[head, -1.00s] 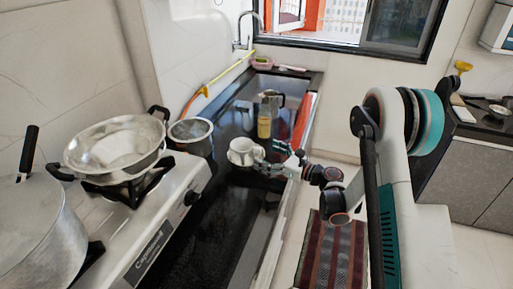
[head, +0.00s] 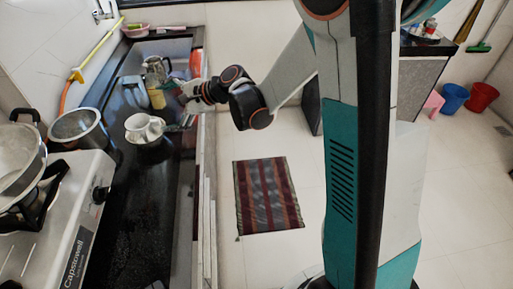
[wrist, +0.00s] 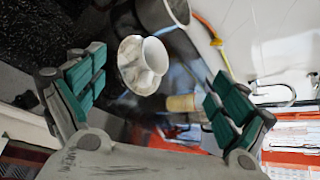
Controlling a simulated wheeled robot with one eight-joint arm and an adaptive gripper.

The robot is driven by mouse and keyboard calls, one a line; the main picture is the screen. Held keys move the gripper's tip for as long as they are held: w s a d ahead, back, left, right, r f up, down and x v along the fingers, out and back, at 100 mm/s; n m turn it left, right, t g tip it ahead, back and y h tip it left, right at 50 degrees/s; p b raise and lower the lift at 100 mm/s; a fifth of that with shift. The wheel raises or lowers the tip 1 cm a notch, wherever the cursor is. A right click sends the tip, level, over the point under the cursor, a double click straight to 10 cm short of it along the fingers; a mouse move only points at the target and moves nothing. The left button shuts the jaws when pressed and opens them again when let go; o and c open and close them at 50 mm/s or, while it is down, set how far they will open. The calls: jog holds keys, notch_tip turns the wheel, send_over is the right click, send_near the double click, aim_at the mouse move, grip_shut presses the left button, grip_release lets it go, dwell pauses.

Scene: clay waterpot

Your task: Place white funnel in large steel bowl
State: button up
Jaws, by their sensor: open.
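The white funnel (head: 145,128) stands on the dark counter; it looks like a rounded cup-like piece with a wider, scalloped part. In the wrist view the funnel (wrist: 142,65) shows between my fingers, apart from both. My gripper (head: 173,104) is open and empty, just to the right of the funnel. In the wrist view, its teal-padded fingers (wrist: 160,72) are spread wide. A deep steel bowl (head: 78,129) stands on the counter left of the funnel, by the stove; its wall (wrist: 163,12) shows at the top of the wrist view. It looks empty in the head view.
A stove (head: 78,205) with a handled steel pan (head: 20,160) is at the left. A moka pot (head: 157,70) and a yellowish jar (head: 157,98) stand behind the funnel. A yellow-orange hose (head: 88,63) runs along the wall. A striped mat (head: 268,195) lies on open floor.

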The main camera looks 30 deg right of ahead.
jog(key=s+d+r+n+h, duration=0.1)
jog(key=s+d+n+h, duration=0.2)
jog(key=s, duration=0.7)
jog(key=s+d+r+n+h, duration=0.2)
jog(key=s+d+n, duration=0.4)
jog(key=s, duration=0.4)
jog(key=s+d+r+n+h, duration=0.1)
jog(key=s+d+n+h, duration=0.3)
jog(key=s+n, duration=0.3)
jog(key=s+h, duration=0.1)
jog(key=s, duration=0.2)
jog(key=shift+s+d+r+g, duration=0.25)
jog(key=shift+d+g, duration=0.1)
jog(key=shift+g, duration=0.05)
